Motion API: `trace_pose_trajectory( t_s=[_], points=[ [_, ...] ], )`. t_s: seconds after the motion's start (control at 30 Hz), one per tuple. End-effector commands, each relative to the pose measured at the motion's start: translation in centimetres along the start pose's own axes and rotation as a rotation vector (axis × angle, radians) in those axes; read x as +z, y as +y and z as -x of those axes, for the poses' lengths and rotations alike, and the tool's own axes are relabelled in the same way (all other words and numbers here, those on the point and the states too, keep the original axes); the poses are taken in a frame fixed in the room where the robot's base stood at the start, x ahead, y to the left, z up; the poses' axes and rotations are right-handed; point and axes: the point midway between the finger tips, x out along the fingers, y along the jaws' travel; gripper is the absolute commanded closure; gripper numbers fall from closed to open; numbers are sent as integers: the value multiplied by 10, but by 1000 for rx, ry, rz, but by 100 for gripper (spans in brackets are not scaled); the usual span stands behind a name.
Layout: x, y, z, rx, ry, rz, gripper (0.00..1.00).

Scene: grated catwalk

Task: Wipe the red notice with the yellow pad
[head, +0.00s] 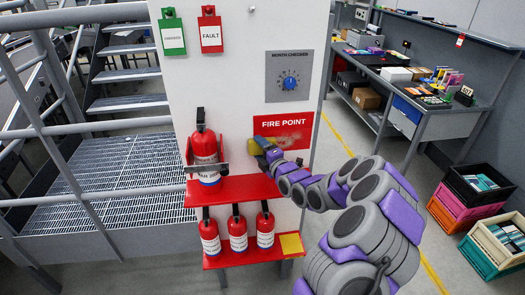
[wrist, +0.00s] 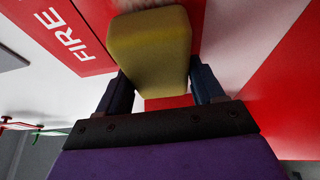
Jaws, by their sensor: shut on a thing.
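The red notice (head: 290,128), marked "FIRE POINT", is on the white panel. A brownish smudge shows on it, right of its middle in the head view. The notice also shows at the upper left of the wrist view (wrist: 68,32). My gripper (head: 264,150) is at the notice's lower left corner. It is shut on the yellow pad (wrist: 150,45), which lies between the two fingers. In the head view the pad (head: 259,143) is small and partly hidden by the gripper. The pad overlaps the notice's edge; I cannot tell whether it touches.
A red shelf (head: 240,187) below the notice holds a fire extinguisher (head: 205,152). Several more stand on a lower red shelf (head: 250,256) with a yellow square (head: 291,245). A dial box (head: 289,76) is above the notice. A workbench (head: 440,122) and crates (head: 462,208) stand right.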

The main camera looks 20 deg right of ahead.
Motion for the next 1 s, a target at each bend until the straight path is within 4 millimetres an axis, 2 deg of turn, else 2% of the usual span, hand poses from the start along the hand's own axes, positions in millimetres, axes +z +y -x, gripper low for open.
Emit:
trace_pose_trajectory(
  t_s=[0.27,0.7,1.0],
  points=[
    [7,-1,-1,1,-2,-2,61],
    [38,-1,11,3,-6,-1,61],
    [48,-1,17,2,-6,-2,61]
  ],
)
